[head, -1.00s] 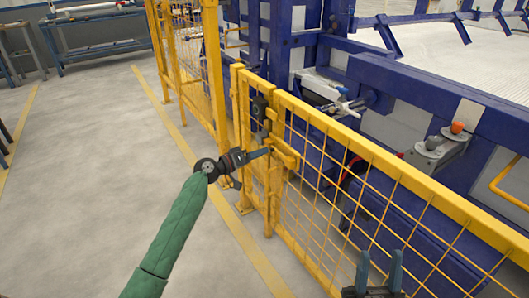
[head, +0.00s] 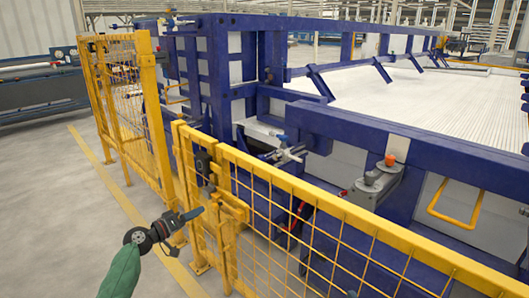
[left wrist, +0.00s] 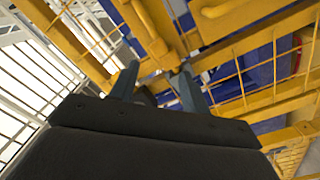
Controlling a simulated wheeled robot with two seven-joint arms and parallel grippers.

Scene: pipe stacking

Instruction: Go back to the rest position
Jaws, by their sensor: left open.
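My left gripper (head: 190,215) is at the lower left of the head view, at the end of my green-sleeved arm. It is beside the latch area of the yellow mesh fence gate (head: 222,205). My right gripper does not show clearly in the head view now.
A yellow mesh fence (head: 330,220) runs across the front to the lower right. Behind it stands a large blue machine frame (head: 400,140) with a white pipe bed (head: 430,95). Another yellow fence panel (head: 125,110) stands at the left. Grey floor (head: 60,210) is open at the left.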

